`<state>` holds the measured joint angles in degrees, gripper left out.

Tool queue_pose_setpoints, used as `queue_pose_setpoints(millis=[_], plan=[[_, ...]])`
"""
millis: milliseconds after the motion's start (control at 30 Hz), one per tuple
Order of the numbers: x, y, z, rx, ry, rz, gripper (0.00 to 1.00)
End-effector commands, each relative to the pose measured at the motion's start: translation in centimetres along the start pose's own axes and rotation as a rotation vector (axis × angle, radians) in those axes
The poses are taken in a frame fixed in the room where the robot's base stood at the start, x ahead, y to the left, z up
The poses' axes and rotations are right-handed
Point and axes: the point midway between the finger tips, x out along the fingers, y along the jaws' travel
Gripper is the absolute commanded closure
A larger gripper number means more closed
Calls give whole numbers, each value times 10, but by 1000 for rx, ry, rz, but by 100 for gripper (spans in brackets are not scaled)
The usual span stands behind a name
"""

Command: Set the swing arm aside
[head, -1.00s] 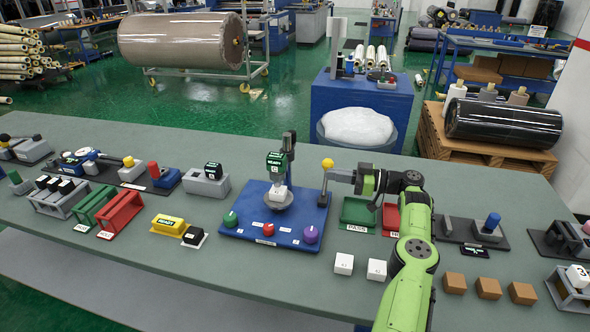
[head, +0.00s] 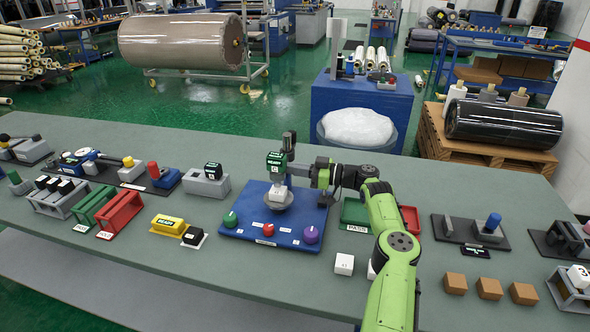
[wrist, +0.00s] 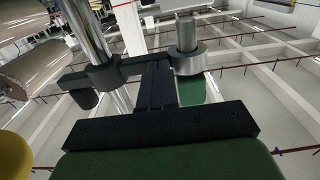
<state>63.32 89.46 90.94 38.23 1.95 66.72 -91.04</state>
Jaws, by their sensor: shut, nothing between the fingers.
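The press-like fixture stands on a blue base (head: 257,232). Its green READY head (head: 276,160) is over a white block (head: 277,193) on a round grey plate. In the wrist view, a black swing arm (wrist: 135,66) joins a chrome post (wrist: 86,30) to a grey metal cylinder (wrist: 188,62). My gripper (head: 293,170) is level at the right of the head, fingers shut and empty. In the wrist view its black fingertips (wrist: 157,65) are at the swing arm; I cannot tell whether they touch. A yellow ball (wrist: 10,155) shows at the left edge there; my gripper hides it in the head view.
A green tray (head: 354,212) and a red tray (head: 411,220) lie beside my arm. White cubes (head: 344,264) and brown blocks (head: 488,288) are near the front. A grey holder (head: 206,184) stands left of the fixture.

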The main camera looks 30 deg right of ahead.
Motion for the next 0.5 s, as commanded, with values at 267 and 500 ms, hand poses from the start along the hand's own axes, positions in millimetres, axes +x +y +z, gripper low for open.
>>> queue_pose_setpoints(millis=[267, 500], plan=[[0, 1, 4, -7, -11, 84, 100], [0, -1, 1, 0, -1, 137, 100]])
